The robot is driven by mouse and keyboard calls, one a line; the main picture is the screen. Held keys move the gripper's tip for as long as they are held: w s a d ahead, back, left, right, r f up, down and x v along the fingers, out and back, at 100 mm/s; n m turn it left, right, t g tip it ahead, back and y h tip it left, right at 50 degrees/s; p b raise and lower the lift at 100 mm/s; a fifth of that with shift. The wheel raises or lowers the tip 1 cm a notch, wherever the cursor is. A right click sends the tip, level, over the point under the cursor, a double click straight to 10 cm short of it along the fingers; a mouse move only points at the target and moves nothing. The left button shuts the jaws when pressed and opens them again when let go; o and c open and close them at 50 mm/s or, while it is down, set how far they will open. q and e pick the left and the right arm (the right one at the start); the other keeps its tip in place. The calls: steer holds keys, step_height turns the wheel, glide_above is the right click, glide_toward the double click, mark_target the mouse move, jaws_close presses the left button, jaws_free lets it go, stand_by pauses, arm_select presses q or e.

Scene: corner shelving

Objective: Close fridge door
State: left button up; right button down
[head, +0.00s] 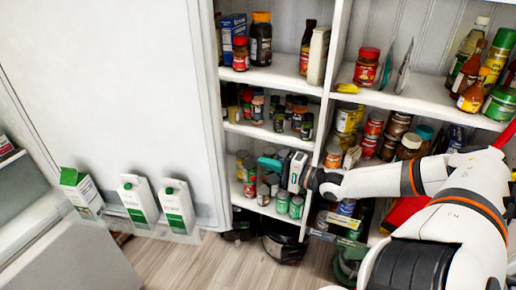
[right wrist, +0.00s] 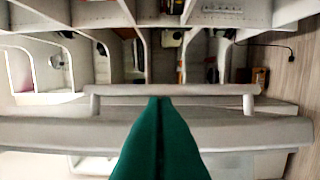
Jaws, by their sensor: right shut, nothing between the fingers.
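The fridge door (head: 130,90) is the large white panel at the left of the head view. It stands open, with its inner side towards me. White-and-green cartons (head: 138,200) stand in a clear bin low on it. My right gripper (head: 268,163), with teal fingers, is in front of the shelving, to the right of the door's edge and apart from it in the picture. Its fingers are shut and empty in the right wrist view (right wrist: 158,105). There, a pale bar like a handle (right wrist: 175,90) crosses behind the fingertips; I cannot tell whether they touch it. My left gripper is not in view.
White shelving (head: 275,78) with jars, bottles and cans stands behind and around my right gripper. A grey cabinet-like body (head: 60,255) is at the lower left. Wooden floor (head: 200,262) shows between it and the shelving, with dark items on the lowest shelf.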

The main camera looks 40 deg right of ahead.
steer(key=shift+b+x, duration=3.05)
steer(key=shift+x, duration=2.15)
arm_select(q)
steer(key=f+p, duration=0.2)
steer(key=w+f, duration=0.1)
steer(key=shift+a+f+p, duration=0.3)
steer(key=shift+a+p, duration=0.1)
arm_select(e)
steer(key=s+a, duration=0.2)
steer(key=a, duration=0.1)
steer(key=shift+s+a, duration=0.2)
steer(key=shift+s, duration=0.15)
steer(key=shift+a, duration=0.15)
